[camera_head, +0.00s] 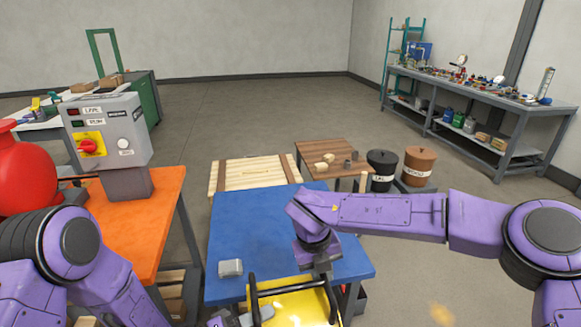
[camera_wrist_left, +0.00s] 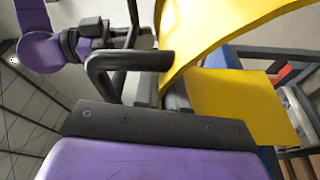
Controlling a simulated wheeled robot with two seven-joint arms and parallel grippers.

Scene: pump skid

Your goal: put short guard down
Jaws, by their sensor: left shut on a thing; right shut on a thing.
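The short guard (camera_head: 293,306) is a yellow cover with black bar handles, at the bottom of the head view by the front edge of the blue table (camera_head: 245,215). My right gripper (camera_head: 322,274) is shut on its far right handle side. My left gripper (camera_head: 245,318), partly cut off by the bottom edge, is shut on the left handle. In the left wrist view the guard (camera_wrist_left: 240,102) shows as yellow curved and flat surfaces, with a black handle (camera_wrist_left: 125,62) close to the jaws. Whether the guard touches the table is hidden.
A small grey block (camera_head: 230,268) lies on the blue table, left of the guard. The rest of the tabletop is mostly clear. An orange bench (camera_head: 140,225) with a grey control box (camera_head: 108,130) stands left. A wooden pallet (camera_head: 255,174) lies behind.

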